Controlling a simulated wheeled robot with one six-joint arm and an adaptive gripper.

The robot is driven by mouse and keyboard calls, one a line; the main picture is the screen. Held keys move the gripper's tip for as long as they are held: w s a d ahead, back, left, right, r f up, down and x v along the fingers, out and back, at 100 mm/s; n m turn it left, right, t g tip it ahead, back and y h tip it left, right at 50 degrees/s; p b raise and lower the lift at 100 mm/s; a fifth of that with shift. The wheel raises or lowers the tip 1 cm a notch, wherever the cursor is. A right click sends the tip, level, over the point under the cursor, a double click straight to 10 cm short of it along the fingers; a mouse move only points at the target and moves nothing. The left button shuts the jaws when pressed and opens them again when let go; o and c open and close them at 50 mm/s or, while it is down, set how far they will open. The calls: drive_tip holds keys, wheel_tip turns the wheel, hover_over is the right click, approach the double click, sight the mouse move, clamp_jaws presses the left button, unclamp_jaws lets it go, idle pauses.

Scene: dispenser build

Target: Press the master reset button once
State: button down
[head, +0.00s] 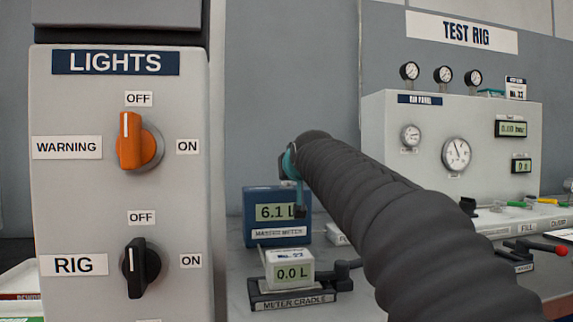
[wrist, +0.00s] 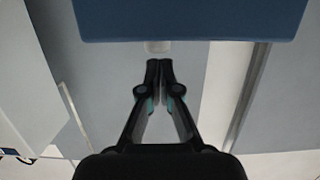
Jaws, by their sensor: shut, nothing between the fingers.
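The blue master meter (head: 262,234) stands on the bench in the head view, its display reading 6.1 L. In the wrist view its blue body (wrist: 190,18) fills the top. A small pale button (wrist: 157,46) sticks out from the edge of that body, seemingly the master reset button. No label on it shows. My gripper (wrist: 160,64) is shut and empty, its fingertips just short of the button in the picture; I cannot tell whether they touch. In the head view my gripper (head: 300,208) points down at the meter's top right, and the button cannot be made out.
A small white meter (head: 290,270) reading 0.0 L sits in the meter cradle (head: 290,299) in front. The lights panel (head: 190,90) with two knobs stands at left. The test rig (head: 470,115) with gauges stands at right, with levers on the bench.

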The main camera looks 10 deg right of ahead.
drive_tip(key=shift+f, duration=0.3)
drive_tip(key=shift+f+b, duration=0.75)
drive_tip(key=shift+f, duration=0.4)
drive_tip(key=r+p, duration=0.2)
drive_tip(key=r, duration=0.1)
drive_tip(key=s+r+p, duration=0.1)
drive_tip(key=r, duration=0.1)
drive_tip(key=shift+r, duration=0.2)
drive_tip(key=v, duration=0.9)
drive_tip(key=shift+s+b, duration=0.25)
drive_tip(key=shift+b, duration=0.2)
drive_tip(key=shift+a+r, duration=0.1)
